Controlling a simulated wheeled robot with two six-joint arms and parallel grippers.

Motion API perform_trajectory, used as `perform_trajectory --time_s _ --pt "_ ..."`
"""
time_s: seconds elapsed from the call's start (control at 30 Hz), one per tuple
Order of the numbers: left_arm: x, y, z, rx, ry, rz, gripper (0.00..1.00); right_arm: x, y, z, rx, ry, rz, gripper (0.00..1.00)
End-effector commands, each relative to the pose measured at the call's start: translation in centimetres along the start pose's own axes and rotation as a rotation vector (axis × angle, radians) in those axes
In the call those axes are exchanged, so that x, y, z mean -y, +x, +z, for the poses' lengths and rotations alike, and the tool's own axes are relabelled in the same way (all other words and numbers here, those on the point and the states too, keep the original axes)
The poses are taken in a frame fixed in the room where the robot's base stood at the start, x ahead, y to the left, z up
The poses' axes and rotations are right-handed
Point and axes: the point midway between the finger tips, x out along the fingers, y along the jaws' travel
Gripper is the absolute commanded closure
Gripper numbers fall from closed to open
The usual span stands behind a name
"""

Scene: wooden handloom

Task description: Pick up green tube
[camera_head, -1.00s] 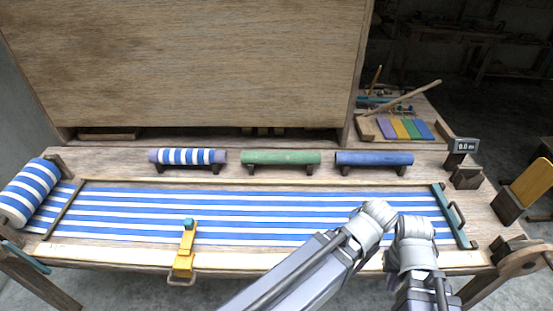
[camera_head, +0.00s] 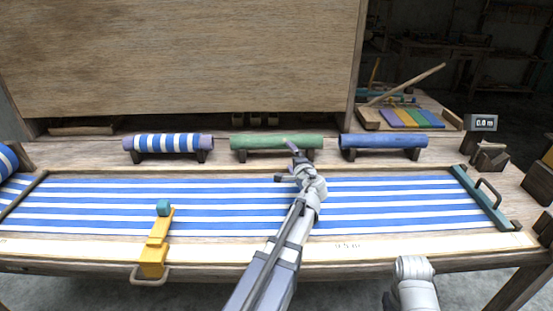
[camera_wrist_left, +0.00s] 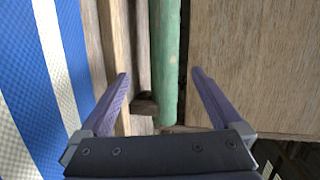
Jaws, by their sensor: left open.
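The green tube (camera_head: 268,142) lies across two dark supports on the loom's back ledge, between the striped and blue tubes. My left gripper (camera_head: 287,161) is open at the right end of the green tube, over the ledge's front edge. In the left wrist view, the green tube (camera_wrist_left: 165,60) runs lengthwise between the spread fingers of the left gripper (camera_wrist_left: 160,73), and nothing is gripped. One dark support shows under the tube's near end. I cannot tell how far the fingers are above the tube. My right gripper is not in view.
A striped tube (camera_head: 168,143) rests to the left and a blue tube (camera_head: 383,141) to the right. A wooden panel (camera_head: 180,60) rises behind. Striped cloth (camera_head: 120,205) covers the bed. A yellow tool with a teal knob (camera_head: 157,240) stands at the front edge.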

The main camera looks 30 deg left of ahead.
Motion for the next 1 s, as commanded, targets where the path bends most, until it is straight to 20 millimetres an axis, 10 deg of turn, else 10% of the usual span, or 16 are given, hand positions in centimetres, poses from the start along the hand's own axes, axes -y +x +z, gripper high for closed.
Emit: perform_trajectory --time_s 1.0 --pt "0.3 8.6 0.2 -0.020 0.065 -0.055 0.00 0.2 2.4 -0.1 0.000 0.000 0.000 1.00"
